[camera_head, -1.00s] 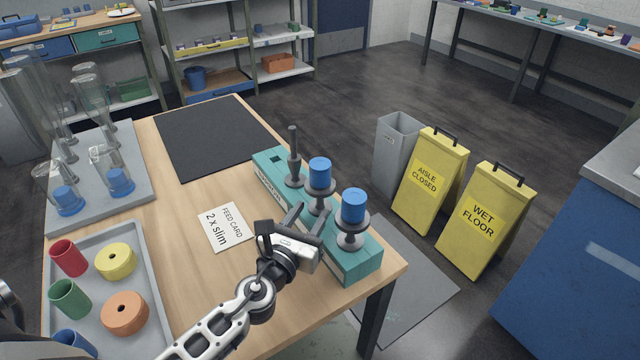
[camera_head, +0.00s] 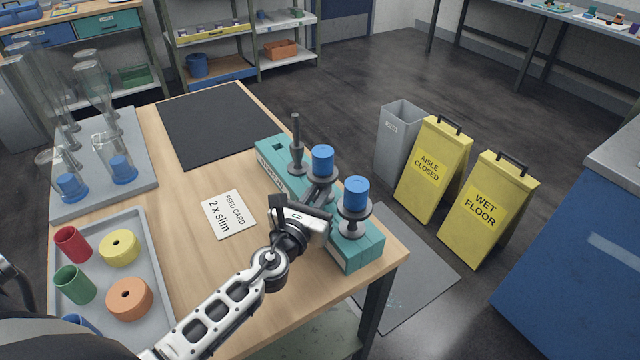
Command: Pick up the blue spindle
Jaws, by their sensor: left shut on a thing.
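A teal rack (camera_head: 368,252) at the table's right edge holds a row of dark spindles. The middle blue spindle (camera_head: 322,158) and the right blue spindle (camera_head: 356,192) carry blue cylinders above dark discs. A plain dark spindle (camera_head: 296,148) stands at the rack's far end without a blue part. My left gripper (camera_head: 321,194) reaches over the rack from the front left. It is shut on the middle blue spindle, below its blue part. The fingertips and the grasped part are partly hidden. The spindle stands upright at the rack. My right gripper is not in view.
A grey tray (camera_head: 163,318) holds coloured cylinders. A grey board (camera_head: 140,165) bears clear bottles. A black mat (camera_head: 215,130) lies behind. A bin (camera_head: 396,145) and yellow signs stand right of the table.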

